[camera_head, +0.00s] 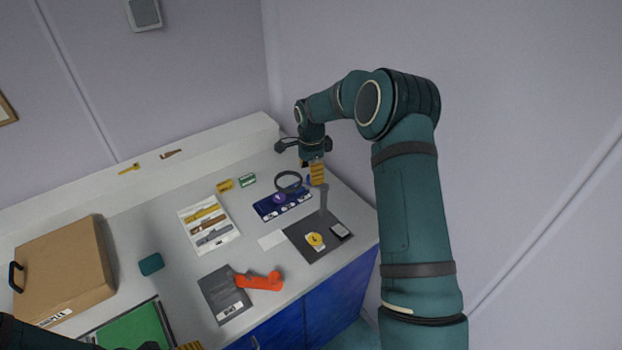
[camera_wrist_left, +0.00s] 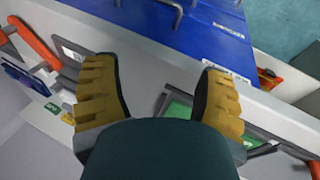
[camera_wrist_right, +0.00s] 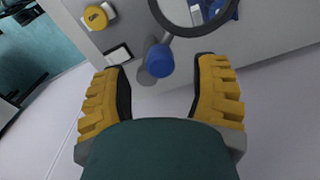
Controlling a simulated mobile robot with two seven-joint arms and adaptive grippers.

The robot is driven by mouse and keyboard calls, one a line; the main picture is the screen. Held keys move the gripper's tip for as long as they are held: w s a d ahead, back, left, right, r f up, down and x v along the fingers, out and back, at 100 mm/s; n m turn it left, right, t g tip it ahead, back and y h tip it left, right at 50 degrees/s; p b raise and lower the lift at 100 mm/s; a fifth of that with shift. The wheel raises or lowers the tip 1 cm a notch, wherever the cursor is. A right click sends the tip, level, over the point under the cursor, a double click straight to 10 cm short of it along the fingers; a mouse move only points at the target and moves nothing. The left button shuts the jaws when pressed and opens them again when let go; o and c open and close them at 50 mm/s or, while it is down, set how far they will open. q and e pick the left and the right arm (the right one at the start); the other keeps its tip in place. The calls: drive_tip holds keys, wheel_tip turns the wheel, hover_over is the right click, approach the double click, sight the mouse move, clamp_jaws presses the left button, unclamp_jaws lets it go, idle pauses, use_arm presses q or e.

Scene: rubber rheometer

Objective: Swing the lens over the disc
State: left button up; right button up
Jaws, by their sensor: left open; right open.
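The lens is a dark ring (camera_head: 288,181) on an arm from a grey post (camera_head: 323,196); in the head view it lies over the blue tray's back edge. In the right wrist view the ring (camera_wrist_right: 194,14) shows at the top, with a blue knob (camera_wrist_right: 160,60) beside it. A yellow disc (camera_head: 315,239) lies on the dark mat (camera_head: 304,250), apart from the ring; it also shows in the right wrist view (camera_wrist_right: 97,16). My right gripper (camera_head: 314,172) is open, its fingers (camera_wrist_right: 160,68) either side of the knob with gaps. My left gripper (camera_wrist_left: 155,70) is open and empty near the bench's front.
A blue tray (camera_head: 268,209) with a purple piece stands beside the mat. A white card (camera_head: 340,230) lies on the mat. A cardboard box (camera_head: 65,268) stands left. A wall rises close behind my right arm.

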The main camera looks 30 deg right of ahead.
drive_tip(key=shift+f, duration=1.5)
clamp_jaws()
